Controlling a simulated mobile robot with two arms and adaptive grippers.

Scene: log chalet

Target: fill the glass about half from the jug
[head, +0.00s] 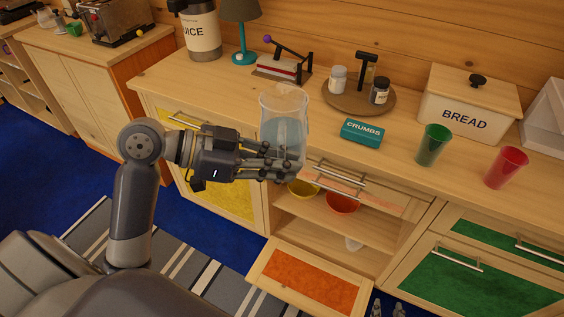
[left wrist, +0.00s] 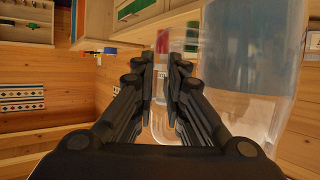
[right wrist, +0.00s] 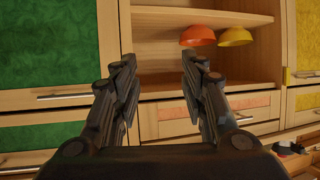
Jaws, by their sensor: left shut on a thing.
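A clear jug (head: 284,112) with pale bluish liquid in it is upright at the front edge of the counter. My left gripper (head: 279,166) is shut on the jug; the jug's clear wall also shows in the left wrist view (left wrist: 252,65). I cannot tell if its base touches anything. A green glass (head: 434,146) and a red glass (head: 507,168) stand on the counter to the right of the jug. The inside of both is too small to judge. My right gripper (right wrist: 158,64) is open and empty in the right wrist view, low before the cabinet.
A teal crumbs box (head: 362,131) lies between jug and green glass. Behind are a round tray (head: 343,103) with jars and a bread box (head: 469,103). A juice dispenser (head: 201,35) and lamp (head: 240,20) stand left. An orange door (head: 312,280) hangs open below.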

